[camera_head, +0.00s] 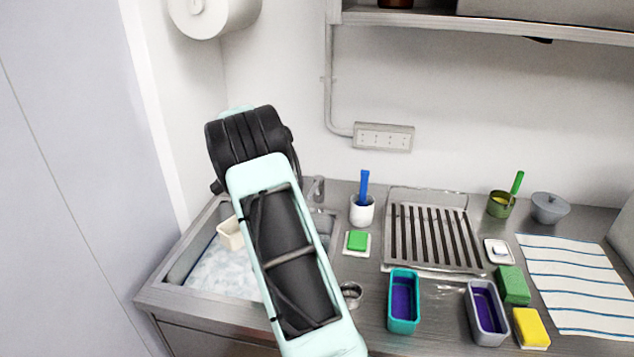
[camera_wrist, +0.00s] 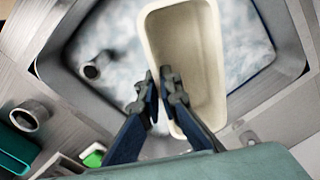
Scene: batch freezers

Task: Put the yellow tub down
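The pale yellow tub (camera_wrist: 190,45) is held by its near left wall in the wrist view. My gripper (camera_wrist: 163,95) is closed on that wall, one finger on each side of the rim. The tub looks empty. In the head view the tub (camera_head: 230,234) shows just left of my arm, over the sink (camera_head: 184,256), which has white suds in it. My fingers are hidden behind my arm there. I cannot tell whether the tub touches the suds.
Right of the sink stand a teal tub (camera_head: 403,327), a grey tub (camera_head: 487,335), a drying rack (camera_head: 432,263), a white cup with a blue handle (camera_head: 362,211) and several sponges. A striped towel (camera_head: 575,285) lies at the far right. A metal ring-shaped item (camera_head: 351,291) is close beside my arm.

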